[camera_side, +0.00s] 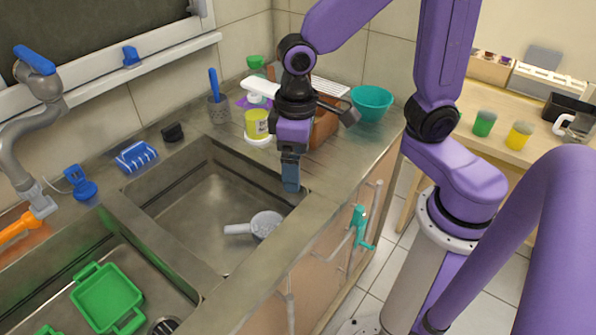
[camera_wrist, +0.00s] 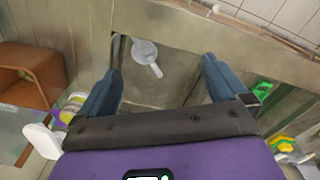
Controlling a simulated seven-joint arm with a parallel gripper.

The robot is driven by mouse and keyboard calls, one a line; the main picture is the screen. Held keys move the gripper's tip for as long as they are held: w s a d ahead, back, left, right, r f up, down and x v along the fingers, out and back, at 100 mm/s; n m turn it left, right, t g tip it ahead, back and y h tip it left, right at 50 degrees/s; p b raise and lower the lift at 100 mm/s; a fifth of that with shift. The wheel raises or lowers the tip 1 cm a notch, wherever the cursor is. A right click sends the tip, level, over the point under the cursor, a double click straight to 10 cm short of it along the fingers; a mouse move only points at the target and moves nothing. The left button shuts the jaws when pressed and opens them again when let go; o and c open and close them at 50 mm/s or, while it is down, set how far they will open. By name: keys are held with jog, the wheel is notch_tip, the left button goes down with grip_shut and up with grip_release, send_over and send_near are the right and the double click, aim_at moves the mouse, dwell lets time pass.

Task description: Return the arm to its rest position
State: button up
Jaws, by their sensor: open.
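My gripper (camera_side: 291,178) hangs pointing down over the right edge of the right-hand sink basin in the side view. In the wrist view my gripper (camera_wrist: 158,82) shows its two blue fingers wide apart, with nothing between them. A light grey ladle or small pan (camera_side: 264,225) lies in the basin below, apart from the fingers. It also shows beyond the fingertips in the wrist view (camera_wrist: 145,52). The purple arm is bent above the counter, with its upper links at the top right of the side view.
Close behind my gripper stand a yellow cup (camera_side: 257,124), a brown box (camera_side: 324,125) and a teal bowl (camera_side: 371,102). A grey faucet (camera_side: 45,95) is at left. A green tray (camera_side: 108,297) lies in the left basin. A side table holds green and yellow cups.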

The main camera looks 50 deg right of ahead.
jog(key=s+d+r+n, duration=0.2)
jog(key=s+d+n, duration=0.5)
jog(key=s, duration=0.5)
jog(key=shift+s+y, duration=0.3)
jog(key=shift+s, duration=0.05)
